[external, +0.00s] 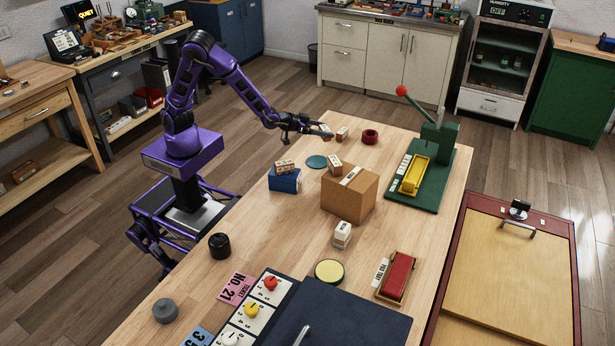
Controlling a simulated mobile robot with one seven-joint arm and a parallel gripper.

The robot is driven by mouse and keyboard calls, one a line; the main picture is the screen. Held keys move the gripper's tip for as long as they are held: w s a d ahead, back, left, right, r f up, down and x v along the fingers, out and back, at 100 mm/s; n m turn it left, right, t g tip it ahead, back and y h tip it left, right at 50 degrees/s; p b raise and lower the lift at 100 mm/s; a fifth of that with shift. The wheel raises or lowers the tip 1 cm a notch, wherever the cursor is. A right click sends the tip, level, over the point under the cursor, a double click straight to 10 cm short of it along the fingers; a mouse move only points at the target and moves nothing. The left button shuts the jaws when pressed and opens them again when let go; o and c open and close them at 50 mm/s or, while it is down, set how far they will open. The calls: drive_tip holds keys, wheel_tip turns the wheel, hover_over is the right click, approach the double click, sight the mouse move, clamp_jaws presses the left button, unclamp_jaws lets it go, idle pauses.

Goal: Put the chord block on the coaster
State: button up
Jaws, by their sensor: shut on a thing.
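My gripper (312,128) is above the far left part of the wooden table, shut on a small wooden block (327,131) at its fingertips. I cannot read its face, so I cannot tell whether it is the chord block. Another small wooden block (342,134) is just right of it. A flat teal disc (316,162), which looks like a coaster, lies bare on the table, nearer the camera than my gripper. A similar block (335,165) stands just right of the disc. Another block (285,166) rests on a blue box (285,182). A yellow-green disc (329,271) lies nearer the camera.
A cardboard box (348,196) stands right of the teal disc. A dark red ring (370,136) lies beyond it. A green lever press (434,150) stands at the far right. A pale block (342,235) and a red device (397,276) are nearer. Bare table lies around the black knob (219,246).

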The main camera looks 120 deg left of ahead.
sight(322, 164)
wheel_tip(322, 164, down, 12)
drive_tip(key=shift+f+b, duration=0.2)
drive_tip(key=shift+b, duration=0.8)
drive_tip(key=shift+f, duration=0.2)
drive_tip(key=o, duration=1.1)
drive_tip(key=shift+r, duration=0.15)
drive_tip(key=shift+s+d+r, duration=0.1)
drive_tip(key=shift+r, duration=0.1)
drive_tip(key=p+v, duration=0.1)
drive_tip(key=v, duration=1)
drive_tip(key=shift+s+d, duration=0.3)
